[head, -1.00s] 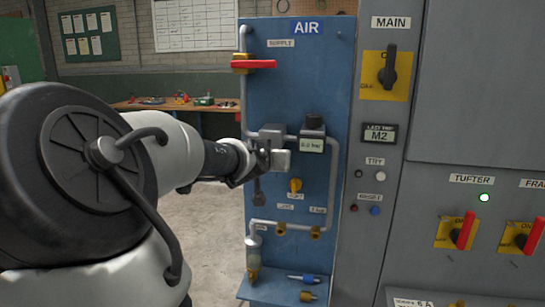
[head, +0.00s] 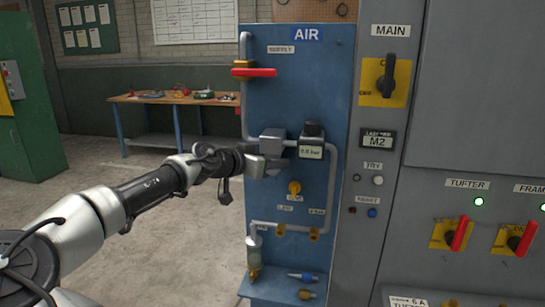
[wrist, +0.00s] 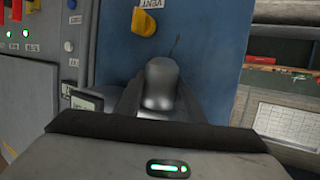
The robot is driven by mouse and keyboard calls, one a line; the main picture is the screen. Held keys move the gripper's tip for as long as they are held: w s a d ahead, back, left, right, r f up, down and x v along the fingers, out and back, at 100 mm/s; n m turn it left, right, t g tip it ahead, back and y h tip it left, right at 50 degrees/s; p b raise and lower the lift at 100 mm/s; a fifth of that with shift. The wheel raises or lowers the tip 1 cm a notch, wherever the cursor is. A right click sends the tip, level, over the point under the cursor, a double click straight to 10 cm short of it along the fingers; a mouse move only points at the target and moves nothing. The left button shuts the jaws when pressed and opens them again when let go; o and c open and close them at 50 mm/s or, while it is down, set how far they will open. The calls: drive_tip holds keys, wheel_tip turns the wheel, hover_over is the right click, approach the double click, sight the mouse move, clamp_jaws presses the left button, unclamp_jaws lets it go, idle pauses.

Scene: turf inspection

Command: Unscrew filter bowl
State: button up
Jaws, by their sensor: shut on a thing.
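The grey filter housing (head: 272,137) sits on the blue AIR panel (head: 262,105), left of the regulator. My gripper (head: 263,165) reaches in from the left, just below the housing. In the wrist view, the rounded grey bowl (wrist: 160,82) stands between the two dark fingers of my gripper (wrist: 158,100), which are shut on it. In the head view the gripper covers much of the bowl. I cannot tell whether its thread is engaged. The pressure display (head: 311,152), right of the filter, appears to read 0.0 bar.
A red-handled supply valve (head: 254,71) is above, its handle horizontal. A yellow knob (head: 294,187) and pipes lie below the filter. A grey control cabinet (head: 378,250) with switches stands close on the right. Floor (head: 180,235) to the left is open; a workbench (head: 170,97) stands behind.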

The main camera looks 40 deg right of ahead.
drive_tip(key=shift+r+m+g+p, duration=0.3)
drive_tip(key=shift+m+g+p, duration=0.2)
drive_tip(key=shift+g+p, duration=0.15)
drive_tip(key=shift+m+g+p, duration=0.4)
drive_tip(key=shift+g+p, duration=0.05)
drive_tip(key=m+g+p, duration=0.2)
drive_tip(key=g, duration=0.1)
drive_tip(key=shift+m+p, duration=0.3)
drive_tip(key=shift+f+m+g, duration=0.3)
drive_tip(key=shift+m+g, duration=0.1)
drive_tip(key=shift+g, duration=0.3)
drive_tip(key=shift+r+m+g+p, duration=0.25)
drive_tip(key=shift+m+g+p, duration=0.2)
drive_tip(key=shift+p, duration=0.45)
drive_tip(key=m+g+y+p, duration=0.2)
drive_tip(key=m+g+p, duration=0.2)
drive_tip(key=g, duration=0.1)
drive_tip(key=shift+d+f, duration=0.1)
drive_tip(key=shift+f, duration=0.05)
drive_tip(key=shift+f+y, duration=0.1)
drive_tip(key=shift+y, duration=0.2)
